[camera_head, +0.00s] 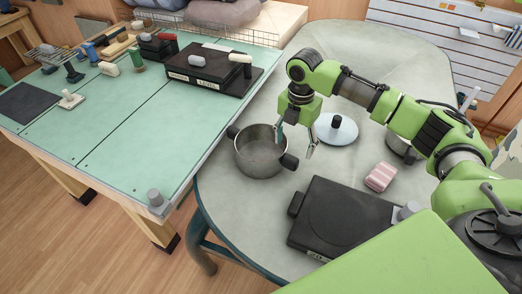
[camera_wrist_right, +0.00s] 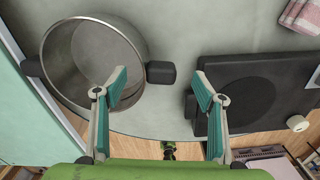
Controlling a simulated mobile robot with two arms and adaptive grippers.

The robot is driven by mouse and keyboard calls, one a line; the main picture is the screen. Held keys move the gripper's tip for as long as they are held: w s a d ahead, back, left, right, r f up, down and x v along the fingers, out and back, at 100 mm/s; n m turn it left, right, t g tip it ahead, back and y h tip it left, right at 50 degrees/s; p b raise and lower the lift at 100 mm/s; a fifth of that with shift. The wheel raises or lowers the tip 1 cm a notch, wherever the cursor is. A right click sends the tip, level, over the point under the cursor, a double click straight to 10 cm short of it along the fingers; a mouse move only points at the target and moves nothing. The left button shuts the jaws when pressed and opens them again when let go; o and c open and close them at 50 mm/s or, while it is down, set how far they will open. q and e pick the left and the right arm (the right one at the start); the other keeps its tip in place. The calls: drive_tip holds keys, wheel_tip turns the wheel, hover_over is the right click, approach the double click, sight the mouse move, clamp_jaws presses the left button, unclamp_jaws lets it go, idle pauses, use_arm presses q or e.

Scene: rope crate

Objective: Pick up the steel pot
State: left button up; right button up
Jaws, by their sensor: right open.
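The steel pot (camera_head: 262,158) stands upright on the grey table, lidless and looking empty, with two black side handles. In the right wrist view the pot (camera_wrist_right: 92,58) is at the upper left, its nearer black handle (camera_wrist_right: 161,73) lying ahead of the space between the fingers. My right gripper (camera_head: 296,142) is open and empty, above and beside the pot's right rim. Its teal-padded fingers also show in the right wrist view (camera_wrist_right: 160,100); the left finger overlaps the pot's rim in the picture. I cannot tell whether it touches. My left gripper is out of view.
A black hot plate (camera_head: 345,215) lies close to the pot. A white disc with a black knob (camera_head: 337,130), a pink striped cloth (camera_head: 380,177) and another pot (camera_head: 401,148) are farther right. A green workbench (camera_head: 120,120) with several tools adjoins the table at left.

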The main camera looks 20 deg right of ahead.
sight(291, 155)
drive_tip(key=f, duration=0.4)
drive_tip(key=shift+a+f+p, duration=0.25)
drive_tip(key=shift+f+p, duration=0.05)
drive_tip(key=shift+f, duration=0.55)
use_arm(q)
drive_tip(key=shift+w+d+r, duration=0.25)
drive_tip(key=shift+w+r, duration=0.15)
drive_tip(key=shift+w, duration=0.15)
